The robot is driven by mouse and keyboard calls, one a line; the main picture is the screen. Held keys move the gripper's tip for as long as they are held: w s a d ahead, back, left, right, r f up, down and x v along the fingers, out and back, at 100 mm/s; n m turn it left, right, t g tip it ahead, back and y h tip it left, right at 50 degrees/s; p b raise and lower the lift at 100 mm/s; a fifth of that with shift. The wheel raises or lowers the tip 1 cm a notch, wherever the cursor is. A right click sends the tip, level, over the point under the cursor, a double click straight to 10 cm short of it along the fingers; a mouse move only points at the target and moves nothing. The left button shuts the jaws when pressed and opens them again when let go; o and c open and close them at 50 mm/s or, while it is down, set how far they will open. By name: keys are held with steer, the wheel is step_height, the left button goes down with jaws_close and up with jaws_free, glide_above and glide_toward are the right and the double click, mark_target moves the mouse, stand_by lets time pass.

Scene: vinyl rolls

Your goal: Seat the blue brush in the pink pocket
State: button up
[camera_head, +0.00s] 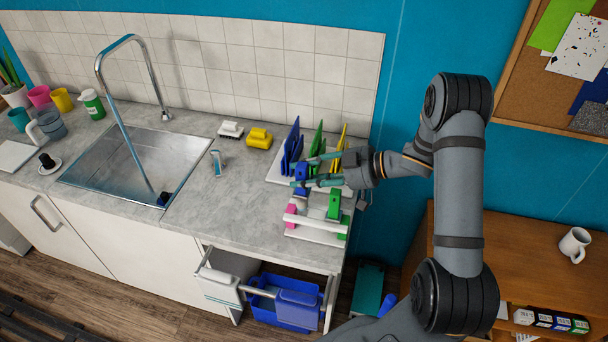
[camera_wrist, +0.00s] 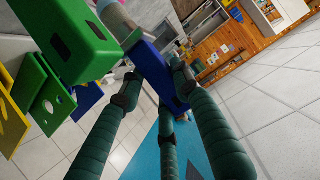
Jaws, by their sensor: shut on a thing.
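My gripper (camera_head: 316,172) is shut on the blue brush (camera_head: 301,174) and holds it above the left part of a white caddy (camera_head: 318,236) on the counter's right end. A green piece (camera_head: 334,206) stands in the caddy's right part; a large green block also shows in the wrist view (camera_wrist: 70,42).
Behind the gripper stands a rack with blue (camera_head: 292,143), green (camera_head: 316,140) and yellow (camera_head: 339,138) boards. A yellow brush (camera_head: 259,138) and a white brush (camera_head: 230,130) lie farther left. The sink (camera_head: 125,165) is at left. An open drawer (camera_head: 270,292) juts out below.

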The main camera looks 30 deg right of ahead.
mark_target(304, 194)
steer(key=shift+f+b, duration=0.55)
steer(key=shift+f, duration=0.45)
steer(key=shift+f+b, duration=0.65)
steer(key=shift+f, duration=0.35)
steer(key=shift+f, duration=0.15)
steer(key=shift+f+b, duration=1.1)
steer(key=shift+f, duration=0.25)
steer(key=shift+f, duration=0.15)
steer(key=o, duration=1.2)
steer(key=shift+o, duration=0.5)
steer(key=o, duration=0.4)
